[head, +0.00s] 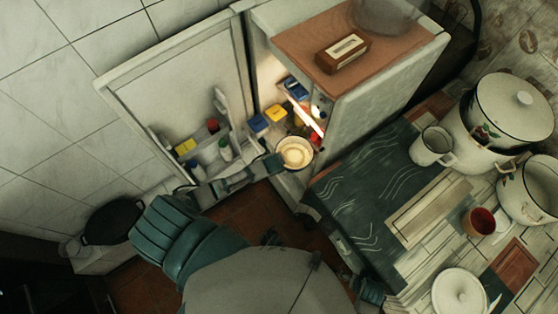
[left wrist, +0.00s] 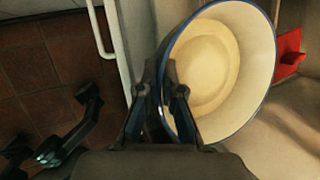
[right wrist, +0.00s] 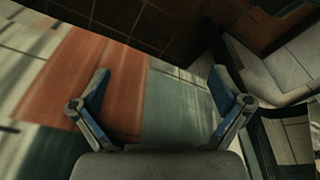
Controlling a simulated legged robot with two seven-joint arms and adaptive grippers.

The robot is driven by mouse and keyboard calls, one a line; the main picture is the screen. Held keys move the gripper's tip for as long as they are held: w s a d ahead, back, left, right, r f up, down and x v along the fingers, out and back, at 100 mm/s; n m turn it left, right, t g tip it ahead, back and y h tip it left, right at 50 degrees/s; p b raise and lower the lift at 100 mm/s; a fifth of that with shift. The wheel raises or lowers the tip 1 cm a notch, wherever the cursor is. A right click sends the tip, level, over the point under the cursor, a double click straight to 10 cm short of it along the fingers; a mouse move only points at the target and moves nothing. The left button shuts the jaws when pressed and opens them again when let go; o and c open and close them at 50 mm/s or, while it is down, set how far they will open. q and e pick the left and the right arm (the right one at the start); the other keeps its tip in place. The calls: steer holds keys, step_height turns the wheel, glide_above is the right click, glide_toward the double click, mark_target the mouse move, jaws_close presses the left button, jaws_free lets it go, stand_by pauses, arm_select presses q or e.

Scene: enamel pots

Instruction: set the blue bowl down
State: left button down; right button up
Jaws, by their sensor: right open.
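The blue bowl (head: 295,152) shows its cream inside in the head view, at the lower part of the open fridge. In the left wrist view the bowl (left wrist: 205,65) has a blue rim and is tilted toward the camera. My left gripper (head: 272,163) is at the bowl's left side. Its fingers (left wrist: 161,85) are close together with the rim between them, shut on the bowl wall. The bowl's underside is hidden, so I cannot tell whether it touches anything. My right gripper (right wrist: 157,100) is open and empty, over the table edge.
The fridge door (head: 180,85) stands open on the left, with items on its shelves. Small boxes (head: 275,113) sit behind the bowl. A red object (left wrist: 289,52) is right of it. The table (head: 360,205) on the right holds a white mug (head: 431,146) and enamel pots (head: 512,108).

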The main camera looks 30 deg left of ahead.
arm_select(q)
steer(key=shift+w+f, duration=0.1)
steer(key=shift+f, duration=0.35)
arm_select(e)
steer(key=shift+r, duration=0.6)
arm_select(q)
steer(key=c, duration=1.3)
jaws_free()
steer(key=shift+f, duration=0.15)
arm_select(e)
steer(key=shift+w, duration=0.1)
